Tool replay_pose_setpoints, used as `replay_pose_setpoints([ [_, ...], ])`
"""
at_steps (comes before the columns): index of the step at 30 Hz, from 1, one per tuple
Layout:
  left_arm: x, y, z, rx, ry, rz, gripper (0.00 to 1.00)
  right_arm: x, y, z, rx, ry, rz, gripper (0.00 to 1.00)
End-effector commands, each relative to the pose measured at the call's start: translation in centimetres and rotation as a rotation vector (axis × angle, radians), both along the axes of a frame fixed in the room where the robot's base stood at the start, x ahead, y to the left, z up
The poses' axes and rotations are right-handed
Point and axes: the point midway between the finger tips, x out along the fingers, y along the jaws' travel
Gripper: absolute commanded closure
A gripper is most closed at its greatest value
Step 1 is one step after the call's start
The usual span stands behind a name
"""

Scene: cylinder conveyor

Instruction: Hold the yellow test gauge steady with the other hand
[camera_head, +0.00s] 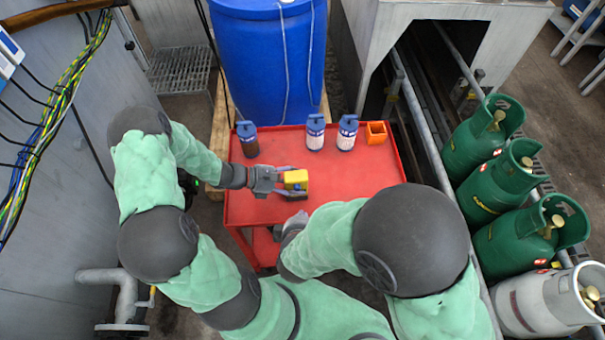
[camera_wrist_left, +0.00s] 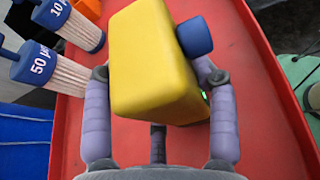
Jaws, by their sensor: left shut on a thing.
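The yellow test gauge (camera_head: 296,178) is a boxy block above the front part of the red table (camera_head: 350,178). My left gripper (camera_head: 284,182) is shut on it. In the left wrist view the yellow gauge (camera_wrist_left: 150,62) sits between the two fingers of my left gripper (camera_wrist_left: 158,95), tilted in the picture. A small blue knob (camera_wrist_left: 194,37) shows at its side, and a green light glows near the right finger. My right gripper (camera_head: 296,222) is low at the table's front edge, mostly hidden by my right arm; its fingers are not clear.
Blue-capped filter cartridges (camera_head: 316,132) stand along the table's back, beside an orange open box (camera_head: 376,133). In the left wrist view, one cartridge (camera_wrist_left: 50,67) is marked 50. A blue barrel (camera_head: 268,60) stands behind; green gas cylinders (camera_head: 483,135) stand right. The table's right side is clear.

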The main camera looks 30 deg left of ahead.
Motion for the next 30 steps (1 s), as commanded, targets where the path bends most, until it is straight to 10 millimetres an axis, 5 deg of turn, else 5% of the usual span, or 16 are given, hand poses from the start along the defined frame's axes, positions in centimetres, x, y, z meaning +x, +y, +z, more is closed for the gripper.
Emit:
replay_pose_setpoints([
  [1, 0.0, 0.0, 0.0, -0.001, 0.001, 0.000, 0.39, 0.0, 0.0, 0.0, 0.000, 0.000, 0.000, 1.00],
  [4, 0.0, 0.0, 0.0, 0.000, 0.000, 0.000, 0.14, 0.0, 0.0, 0.0, 0.000, 0.000, 0.000, 1.00],
  [17, -0.2, 0.4, 0.2, 0.000, 0.000, 0.002, 0.14, 0.0, 0.0, 0.0, 0.000, 0.000, 0.000, 1.00],
  [30, -4.3, 6.3, 3.1, 0.001, 0.000, 0.004, 0.14, 0.0, 0.0, 0.0, 0.000, 0.000, 0.000, 1.00],
])
